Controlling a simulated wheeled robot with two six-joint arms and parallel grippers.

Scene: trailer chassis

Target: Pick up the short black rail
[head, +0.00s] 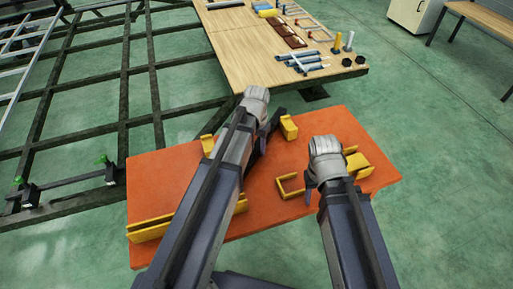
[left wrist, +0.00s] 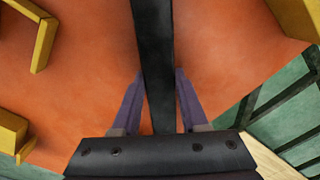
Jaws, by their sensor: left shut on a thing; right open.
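The short black rail (left wrist: 153,45) runs lengthwise between the fingers of my left gripper (left wrist: 160,105) in the left wrist view. In the head view my left gripper (head: 266,128) is over the orange table, with part of the dark rail (head: 257,147) showing beside my arm. My left gripper is shut on the rail. Whether the rail is clear of the table top is hard to tell. My right gripper (head: 312,190) is open and empty over the right part of the table, its fingers partly hidden by my wrist.
The orange table (head: 165,175) carries several yellow brackets, including a long one (head: 150,230) at front left and an open frame (head: 288,186) beside my right gripper. A wooden bench (head: 240,50) with tubes and small parts stands behind. A dark chassis frame (head: 80,85) lies left.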

